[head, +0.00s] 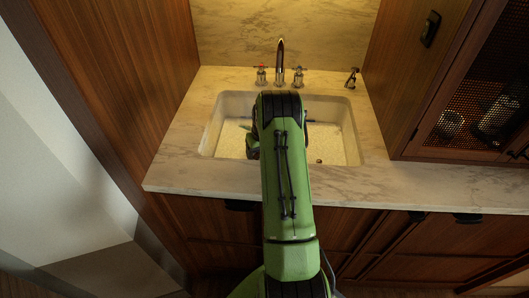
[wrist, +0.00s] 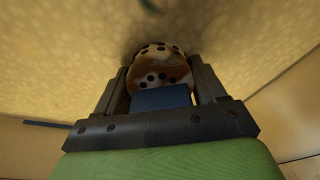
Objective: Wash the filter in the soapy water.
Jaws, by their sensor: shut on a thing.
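The filter (wrist: 155,52), a round pale and brown piece with dark holes, sits between the two dark fingers of my gripper (wrist: 162,76) in the wrist view. The fingers are shut on it. Behind it is the pale, bubbly soapy water (wrist: 62,62), close to the filter; I cannot tell how deep the filter sits. In the head view the soapy water (head: 338,143) fills the sink (head: 211,126). My arm reaches over the sink's front edge there and hides the filter and most of my gripper.
The faucet (head: 280,62) with two handles stands behind the sink. A small dispenser (head: 352,77) is at the back right. A small brown object (head: 319,161) lies in the sink, right of my arm. Wooden panels close in both sides; the front counter (head: 400,183) is clear.

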